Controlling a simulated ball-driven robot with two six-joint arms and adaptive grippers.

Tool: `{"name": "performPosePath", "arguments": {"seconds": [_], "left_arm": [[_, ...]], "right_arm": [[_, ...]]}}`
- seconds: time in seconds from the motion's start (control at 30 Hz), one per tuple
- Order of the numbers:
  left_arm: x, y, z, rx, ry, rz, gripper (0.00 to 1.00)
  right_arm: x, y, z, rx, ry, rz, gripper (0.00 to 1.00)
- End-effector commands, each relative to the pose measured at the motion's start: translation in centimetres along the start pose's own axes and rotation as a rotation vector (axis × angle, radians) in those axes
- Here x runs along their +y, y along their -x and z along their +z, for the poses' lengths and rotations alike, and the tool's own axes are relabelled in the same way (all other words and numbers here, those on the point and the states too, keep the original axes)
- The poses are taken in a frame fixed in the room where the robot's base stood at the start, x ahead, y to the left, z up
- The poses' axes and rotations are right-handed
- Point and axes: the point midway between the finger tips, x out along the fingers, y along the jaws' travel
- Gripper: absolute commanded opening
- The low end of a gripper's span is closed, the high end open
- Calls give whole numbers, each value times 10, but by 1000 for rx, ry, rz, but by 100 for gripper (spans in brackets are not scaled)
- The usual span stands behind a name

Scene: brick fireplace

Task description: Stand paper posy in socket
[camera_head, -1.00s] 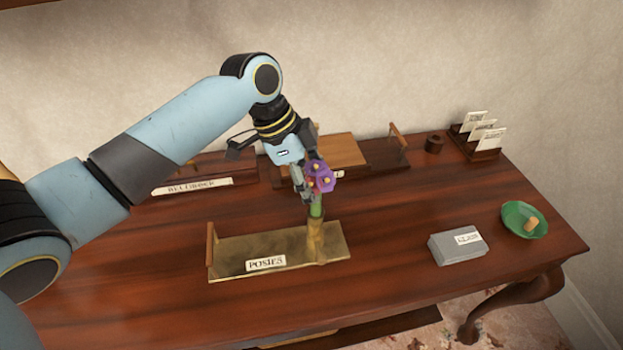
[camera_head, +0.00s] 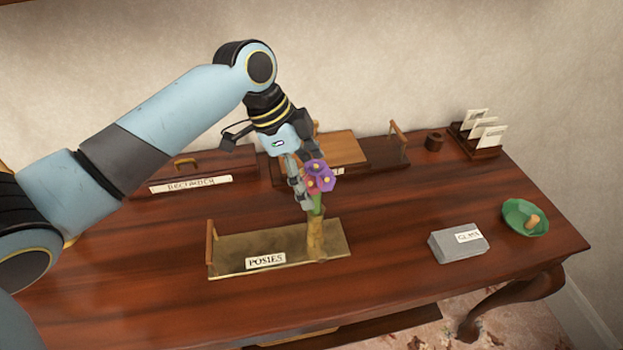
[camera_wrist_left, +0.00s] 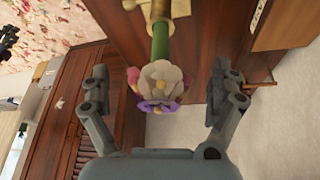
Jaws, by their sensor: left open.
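The paper posy (camera_head: 320,180) has purple and red flowers on a green stem. It stands about upright at the brass socket (camera_head: 316,238), on the right end of the brass tray labelled POSIES (camera_head: 285,250). The stem's lower end appears to be inside the socket. My left gripper (camera_head: 308,182) is open around the flower head. In the left wrist view the posy (camera_wrist_left: 160,82) is between the spread fingers of the gripper (camera_wrist_left: 160,95), with gaps on both sides. My right gripper is not in view.
A grey box with a label (camera_head: 458,243) and a green dish (camera_head: 522,219) are at the right. Behind are a wooden tray (camera_head: 385,152), a small dark cup (camera_head: 434,141) and a card rack (camera_head: 478,148). The table between the brass tray and grey box is clear.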

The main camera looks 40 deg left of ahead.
Motion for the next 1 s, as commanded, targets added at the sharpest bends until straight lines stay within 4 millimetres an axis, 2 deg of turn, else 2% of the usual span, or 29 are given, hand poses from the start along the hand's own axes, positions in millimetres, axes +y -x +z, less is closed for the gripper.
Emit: {"name": "performPosePath", "arguments": {"seconds": [0.3,0.43,0.6,1.0], "left_arm": [[-1,71,1,-4,-5,-4,94],[-1,90,1,-4,-3,-3,94],[0,102,0,-1,-1,0,94],[0,102,0,0,0,1,94]], "right_arm": [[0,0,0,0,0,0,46],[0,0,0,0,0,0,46],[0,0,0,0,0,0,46],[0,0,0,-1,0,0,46]]}}
